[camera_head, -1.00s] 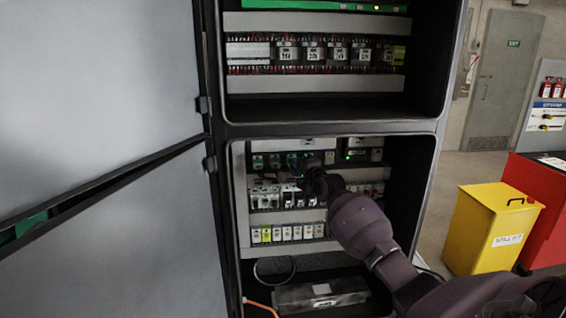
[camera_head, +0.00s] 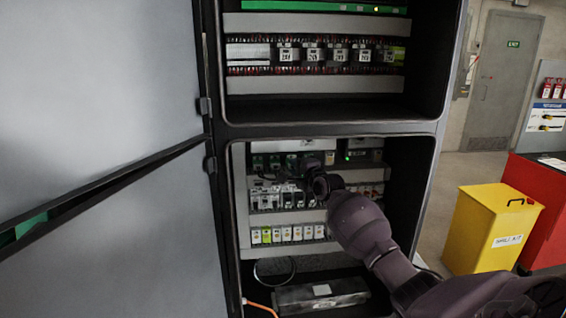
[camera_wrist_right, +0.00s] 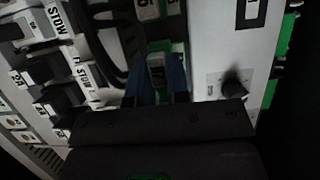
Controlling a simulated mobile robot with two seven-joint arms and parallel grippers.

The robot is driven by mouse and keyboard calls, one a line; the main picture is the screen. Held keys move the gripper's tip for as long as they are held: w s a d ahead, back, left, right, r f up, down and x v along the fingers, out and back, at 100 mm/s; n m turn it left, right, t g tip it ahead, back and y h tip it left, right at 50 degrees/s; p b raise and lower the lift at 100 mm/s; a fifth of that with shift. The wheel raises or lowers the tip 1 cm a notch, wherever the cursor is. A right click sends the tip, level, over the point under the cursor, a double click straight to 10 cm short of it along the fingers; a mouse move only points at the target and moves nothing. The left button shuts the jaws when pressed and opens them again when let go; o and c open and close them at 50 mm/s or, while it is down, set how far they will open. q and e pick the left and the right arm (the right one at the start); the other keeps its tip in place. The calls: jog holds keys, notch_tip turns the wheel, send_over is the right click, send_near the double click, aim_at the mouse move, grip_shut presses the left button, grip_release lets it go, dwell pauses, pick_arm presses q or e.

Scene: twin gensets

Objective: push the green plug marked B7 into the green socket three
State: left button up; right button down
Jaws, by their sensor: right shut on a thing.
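My right gripper (camera_head: 308,168) reaches into the lower cabinet bay, in front of the upper row of devices. In the right wrist view its two blue fingers (camera_wrist_right: 156,84) are shut on a green plug (camera_wrist_right: 157,66) with a pale label, whose marking I cannot read clearly. The plug's far end is close to dark numbered modules (camera_wrist_right: 148,10); I cannot tell whether it is in a socket. Several small green-marked sockets (camera_head: 274,161) sit in the upper row in the head view. I cannot make out which is number three. The gripper hides part of that row. My left gripper is out of view.
The open cabinet door (camera_head: 110,235) stands at the left. A row of white modules (camera_head: 297,233) lies below the gripper, with a grey box (camera_head: 320,295) on the bay floor. A yellow bin (camera_head: 490,230) and red cabinet (camera_head: 545,215) stand right. A black knob (camera_wrist_right: 235,84) is near the fingers.

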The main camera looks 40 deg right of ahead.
jog(key=shift+w, duration=0.1)
dwell(0.7)
jog(key=c, duration=1)
grip_release()
jog(key=s, duration=0.3)
jog(key=s+a, duration=0.1)
jog(key=s, duration=0.6)
jog(key=shift+s+a, duration=0.25)
jog(key=shift+s, duration=0.1)
